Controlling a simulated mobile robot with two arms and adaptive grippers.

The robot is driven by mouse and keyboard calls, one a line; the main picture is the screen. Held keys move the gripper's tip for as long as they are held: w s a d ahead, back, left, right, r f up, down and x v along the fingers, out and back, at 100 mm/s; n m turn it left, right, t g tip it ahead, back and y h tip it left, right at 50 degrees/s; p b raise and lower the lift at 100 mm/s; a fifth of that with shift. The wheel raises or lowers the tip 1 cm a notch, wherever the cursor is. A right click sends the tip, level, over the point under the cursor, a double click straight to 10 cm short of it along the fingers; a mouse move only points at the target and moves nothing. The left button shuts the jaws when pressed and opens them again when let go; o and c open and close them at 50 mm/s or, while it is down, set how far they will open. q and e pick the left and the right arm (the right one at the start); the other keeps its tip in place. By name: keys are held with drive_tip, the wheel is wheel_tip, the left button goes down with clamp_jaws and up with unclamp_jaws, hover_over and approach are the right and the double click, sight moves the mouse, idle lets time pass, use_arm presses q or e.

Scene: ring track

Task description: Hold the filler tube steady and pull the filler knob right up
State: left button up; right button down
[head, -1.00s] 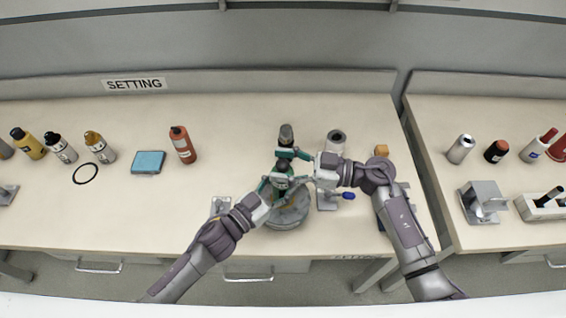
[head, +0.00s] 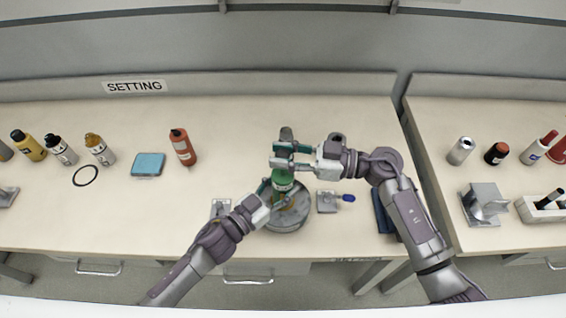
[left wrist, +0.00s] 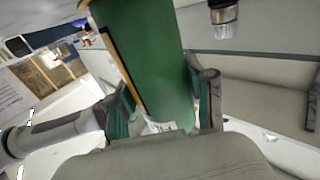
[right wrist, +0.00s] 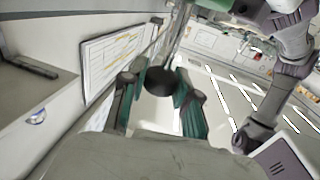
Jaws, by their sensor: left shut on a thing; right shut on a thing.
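The filler tube (head: 283,180) is a green upright cylinder over a round grey dish (head: 285,222). My left gripper (head: 275,194) is shut on it low down. In the left wrist view the green tube (left wrist: 155,60) stands between the two fingers. My right gripper (head: 283,156) is above the tube in the head view, shut on the filler knob, which its fingers hide there. In the right wrist view the black round knob (right wrist: 160,80) sits between the fingertips, with a thin metallic rod (right wrist: 182,35) running from it.
A metal fixture with a blue handle (head: 348,198) is right of the dish, and another metal fixture (head: 221,207) is left.

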use_arm(q)
drive_tip(key=shift+f, duration=0.1)
use_arm(e)
drive_tip(key=shift+r, duration=0.45)
drive_tip(key=shift+w, duration=0.1)
use_arm(q)
drive_tip(key=shift+s, duration=0.1)
use_arm(e)
drive_tip(key=c, duration=0.8)
unclamp_jaws()
drive_tip(key=shift+d+f, duration=0.1)
drive_tip(key=shift+d, duration=0.3)
drive_tip(key=s+d, duration=0.2)
drive_tip(key=d, duration=0.9)
